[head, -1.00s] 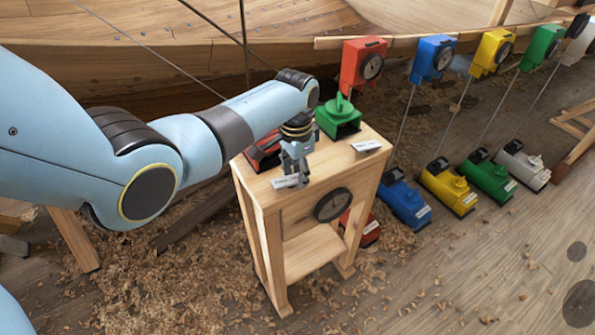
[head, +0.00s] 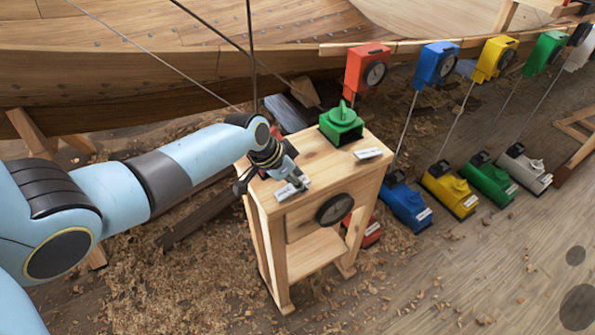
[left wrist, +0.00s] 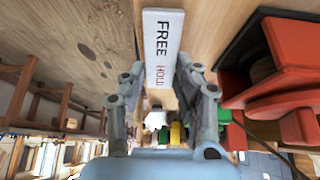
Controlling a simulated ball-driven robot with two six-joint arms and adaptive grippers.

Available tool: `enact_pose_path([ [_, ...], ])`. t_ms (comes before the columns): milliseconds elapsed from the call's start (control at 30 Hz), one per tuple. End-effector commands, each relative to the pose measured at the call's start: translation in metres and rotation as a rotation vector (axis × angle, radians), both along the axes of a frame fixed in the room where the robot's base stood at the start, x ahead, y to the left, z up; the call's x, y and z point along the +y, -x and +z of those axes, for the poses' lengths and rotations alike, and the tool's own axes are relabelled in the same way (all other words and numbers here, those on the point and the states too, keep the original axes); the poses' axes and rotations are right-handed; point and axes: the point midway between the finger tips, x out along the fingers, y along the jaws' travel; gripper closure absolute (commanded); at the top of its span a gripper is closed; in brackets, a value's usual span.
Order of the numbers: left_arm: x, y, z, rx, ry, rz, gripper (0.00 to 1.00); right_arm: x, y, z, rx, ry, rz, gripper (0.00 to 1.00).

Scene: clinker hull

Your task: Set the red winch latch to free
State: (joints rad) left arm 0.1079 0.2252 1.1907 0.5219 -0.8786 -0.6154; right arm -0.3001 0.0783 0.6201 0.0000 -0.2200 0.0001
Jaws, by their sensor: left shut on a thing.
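The red winch (left wrist: 290,85) is at the right of the left wrist view, a red housing with rounded red parts; its latch setting cannot be made out. In the head view my arm hides it on the bench top. A white card reading FREE and HOLD (left wrist: 162,35) lies along the bench front; it also shows in the head view (head: 290,190). My left gripper (head: 291,178) is down at this card, left of the red winch in the wrist view. Its fingers (left wrist: 163,70) flank the card and appear shut on it. My right gripper is not in view.
The wooden bench (head: 330,170) carries a green winch (head: 342,125) and another white card (head: 368,153). A dial (head: 334,209) is on its front. The hull (head: 150,70) stands behind.

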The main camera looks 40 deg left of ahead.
Motion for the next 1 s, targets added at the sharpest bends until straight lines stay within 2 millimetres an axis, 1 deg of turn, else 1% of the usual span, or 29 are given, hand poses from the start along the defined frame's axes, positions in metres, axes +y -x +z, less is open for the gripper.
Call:
enact_pose_path([
  [367,0.000,-0.001,0.001,-0.009,0.001,0.000,1.00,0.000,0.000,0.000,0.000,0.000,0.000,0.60],
  [400,0.000,-0.001,0.001,-0.009,0.001,0.000,0.68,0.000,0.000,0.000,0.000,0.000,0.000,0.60],
  [500,0.000,-0.001,0.001,-0.008,0.002,0.000,0.55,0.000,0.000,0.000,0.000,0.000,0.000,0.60],
  [567,0.000,0.000,0.001,-0.008,0.002,0.000,0.48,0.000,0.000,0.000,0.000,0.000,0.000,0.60],
  [733,0.000,0.000,0.000,-0.007,0.001,0.000,0.48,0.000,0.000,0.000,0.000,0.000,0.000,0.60],
  [867,0.001,0.001,0.002,-0.006,0.001,0.000,0.48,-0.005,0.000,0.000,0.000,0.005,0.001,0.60],
  [967,0.003,0.005,0.008,-0.007,0.001,-0.001,0.48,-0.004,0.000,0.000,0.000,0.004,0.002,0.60],
  [1000,0.004,0.007,0.013,-0.008,0.001,-0.001,0.48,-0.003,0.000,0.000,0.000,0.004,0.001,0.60],
])
